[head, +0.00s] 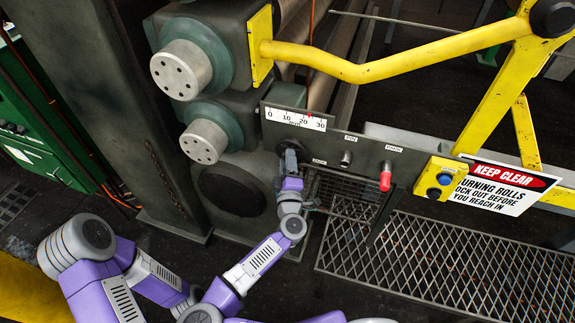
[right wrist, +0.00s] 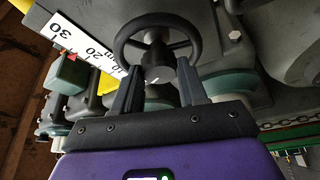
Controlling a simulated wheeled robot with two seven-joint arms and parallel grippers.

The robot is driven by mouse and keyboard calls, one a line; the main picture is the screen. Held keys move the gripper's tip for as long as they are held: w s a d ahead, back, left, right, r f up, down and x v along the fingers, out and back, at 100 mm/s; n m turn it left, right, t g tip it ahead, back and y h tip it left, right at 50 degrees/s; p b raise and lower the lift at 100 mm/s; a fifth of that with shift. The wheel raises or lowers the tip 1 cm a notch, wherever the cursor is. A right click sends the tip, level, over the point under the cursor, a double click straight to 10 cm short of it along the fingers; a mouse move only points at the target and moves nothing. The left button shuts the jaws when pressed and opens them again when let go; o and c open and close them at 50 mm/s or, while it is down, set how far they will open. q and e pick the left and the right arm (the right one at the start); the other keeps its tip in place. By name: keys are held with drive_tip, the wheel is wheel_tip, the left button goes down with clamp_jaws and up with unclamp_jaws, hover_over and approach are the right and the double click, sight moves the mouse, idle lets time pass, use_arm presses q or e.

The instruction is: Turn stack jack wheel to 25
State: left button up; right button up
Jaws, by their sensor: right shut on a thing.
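The stack jack wheel (right wrist: 155,32) is a dark round handwheel with a hub on the machine's grey panel. In the head view it is mostly hidden by my right gripper (head: 289,160). In the right wrist view, my right gripper (right wrist: 158,84) has its two fingers on either side of the hub, below the rim, and is shut on the wheel. The white scale (head: 295,119) above it runs from 0 to 30. Its red pointer (head: 309,115) stands a little past 20; the exact reading is too small to tell. My left gripper is not in view.
A red-capped knob (head: 385,177) and a small black knob (head: 346,158) sit right of the wheel. A yellow guard rail (head: 390,68) crosses above. A yellow button box (head: 439,178) and a KEEP CLEAR sign (head: 503,185) are further right. A mesh guard (head: 343,194) is below the panel.

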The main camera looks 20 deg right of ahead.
drive_tip(key=shift+a+r+n+b, duration=0.15)
drive_tip(key=shift+n+b, duration=0.2)
drive_tip(key=shift+n, duration=0.45)
drive_tip(key=shift+g, duration=0.3)
drive_tip(key=o, duration=1.1)
drive_tip(key=shift+c, duration=0.2)
